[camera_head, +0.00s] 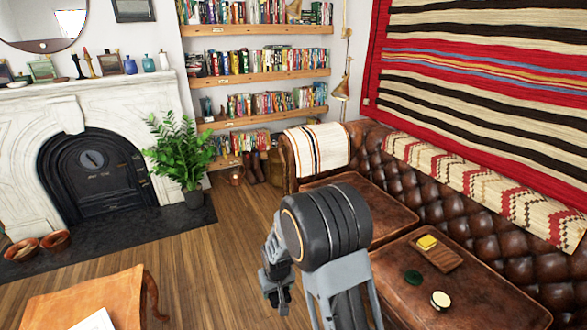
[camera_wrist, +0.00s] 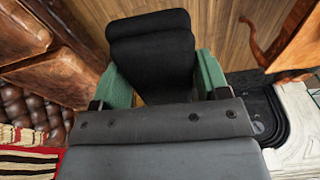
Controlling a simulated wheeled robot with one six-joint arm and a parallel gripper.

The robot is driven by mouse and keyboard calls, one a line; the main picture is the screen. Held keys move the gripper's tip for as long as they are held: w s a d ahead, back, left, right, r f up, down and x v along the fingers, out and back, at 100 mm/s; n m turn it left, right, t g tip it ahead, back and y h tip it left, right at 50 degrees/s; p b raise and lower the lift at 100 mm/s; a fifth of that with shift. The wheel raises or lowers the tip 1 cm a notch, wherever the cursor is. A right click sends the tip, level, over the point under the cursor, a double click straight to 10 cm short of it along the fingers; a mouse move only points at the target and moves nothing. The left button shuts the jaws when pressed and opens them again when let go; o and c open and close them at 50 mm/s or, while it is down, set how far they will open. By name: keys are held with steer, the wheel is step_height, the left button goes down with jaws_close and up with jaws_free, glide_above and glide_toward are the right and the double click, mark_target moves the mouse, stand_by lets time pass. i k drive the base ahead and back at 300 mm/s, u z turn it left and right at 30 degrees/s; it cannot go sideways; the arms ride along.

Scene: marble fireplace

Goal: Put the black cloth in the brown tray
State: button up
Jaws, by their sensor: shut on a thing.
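The black cloth (camera_wrist: 152,48) hangs folded between the two green fingers of my gripper (camera_wrist: 162,78) in the wrist view. My gripper is shut on it, above the wood floor. In the head view, my gripper (camera_head: 274,280) is left of the sofa seat, and I cannot make out the cloth there. The brown tray (camera_head: 448,263) lies on the near sofa cushion in the head view, right of my arm and apart from my gripper. A yellow block (camera_head: 427,242) sits at its far left end.
A dark green round item (camera_head: 413,277) and a cream-topped round item (camera_head: 440,300) lie on the brown leather cushion (camera_head: 470,275) near the tray. A wooden table (camera_head: 95,300) stands at lower left. A plant (camera_head: 182,150) stands by the fireplace. The floor (camera_head: 225,225) between is clear.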

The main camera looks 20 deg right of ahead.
mark_target(445, 259)
steer(key=z, duration=0.45)
steer(key=i, duration=1.15)
steer(key=z, duration=1.75)
steer(key=i, duration=0.8)
steer(key=z, duration=0.7)
